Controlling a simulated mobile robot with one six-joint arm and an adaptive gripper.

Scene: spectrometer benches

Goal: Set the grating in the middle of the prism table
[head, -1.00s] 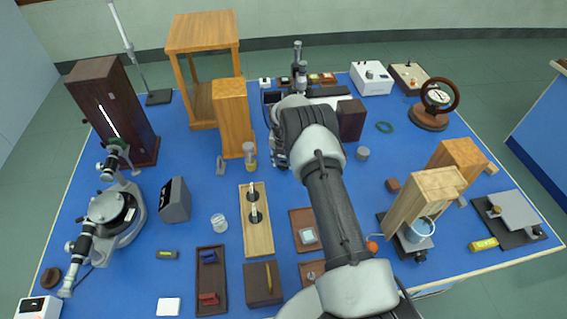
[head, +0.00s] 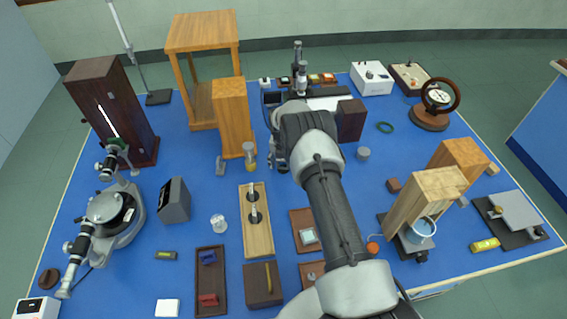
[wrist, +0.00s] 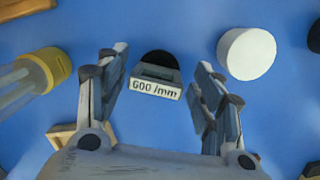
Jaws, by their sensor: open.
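The grating (wrist: 157,74), a small dark-topped block with a white label reading "600 /mm", stands on the blue bench in the wrist view. My gripper (wrist: 162,72) is open, its fingers on either side of the grating with gaps visible. In the head view the arm hides the grating, and only part of my gripper (head: 278,150) shows. The spectrometer (head: 118,218) stands at the left of the bench.
In the head view, a wooden block (head: 234,115) and a dark lamp housing (head: 110,110) stand tall between and behind the spectrometer and arm.

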